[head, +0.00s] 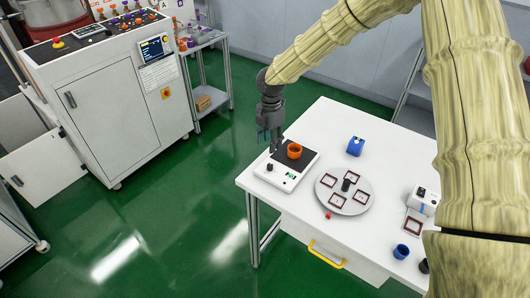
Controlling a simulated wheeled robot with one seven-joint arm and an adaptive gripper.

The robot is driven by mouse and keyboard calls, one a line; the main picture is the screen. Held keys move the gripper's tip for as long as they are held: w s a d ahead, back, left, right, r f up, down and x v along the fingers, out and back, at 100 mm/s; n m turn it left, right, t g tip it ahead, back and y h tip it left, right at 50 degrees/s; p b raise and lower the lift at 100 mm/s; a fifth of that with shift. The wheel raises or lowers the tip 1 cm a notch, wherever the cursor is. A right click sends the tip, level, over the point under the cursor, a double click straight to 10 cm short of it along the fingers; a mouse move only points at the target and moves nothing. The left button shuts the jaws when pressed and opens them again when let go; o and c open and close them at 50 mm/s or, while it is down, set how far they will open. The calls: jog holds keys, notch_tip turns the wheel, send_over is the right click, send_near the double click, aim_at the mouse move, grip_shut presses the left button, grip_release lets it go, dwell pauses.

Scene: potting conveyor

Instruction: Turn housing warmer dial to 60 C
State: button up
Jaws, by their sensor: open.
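The housing warmer (263,175) is a white, flat box with a dark top plate at the left corner of the white table. An orange ring-shaped housing (295,151) sits on its plate. A small black dial (270,167) is on its front panel, left of a small green display (291,176). The dial's setting and the display's reading are too small to tell. My gripper (272,147) points down beside the warmer's left side, in the picture just above the dial and left of the orange housing. It is open and empty, apart from the dial.
A round grey plate (345,204) with several square parts is right of the warmer. A blue block (355,146), a white device (424,199) and a blue cup (401,251) are also on the table (322,118). A yellow-handled drawer (327,254) is below. Green floor lies left.

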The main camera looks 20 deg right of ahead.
aim_at(270, 164)
jog(key=s+f+p, duration=0.1)
jog(key=s+f, duration=0.1)
jog(key=s+f+p, duration=0.2)
jog(key=shift+s+f, duration=0.2)
jog(key=shift+s, duration=0.1)
jog(key=w+f, duration=0.2)
jog(key=f, duration=0.1)
jog(key=w+f, duration=0.1)
jog(key=f, duration=0.1)
jog(key=shift+w+a+f+p, duration=0.1)
jog(key=shift+w+f+p, duration=0.05)
jog(key=shift+w+p, duration=0.25)
jog(key=shift+s, duration=0.4)
jog(key=shift+s+r, duration=0.55)
jog(key=shift+s, duration=0.1)
jog(key=shift+s+r, duration=0.1)
jog(key=shift+c, duration=1)
jog(key=shift+w+f, duration=0.6)
jog(key=c, duration=0.7)
jog(key=shift+r, duration=0.15)
grip_shut()
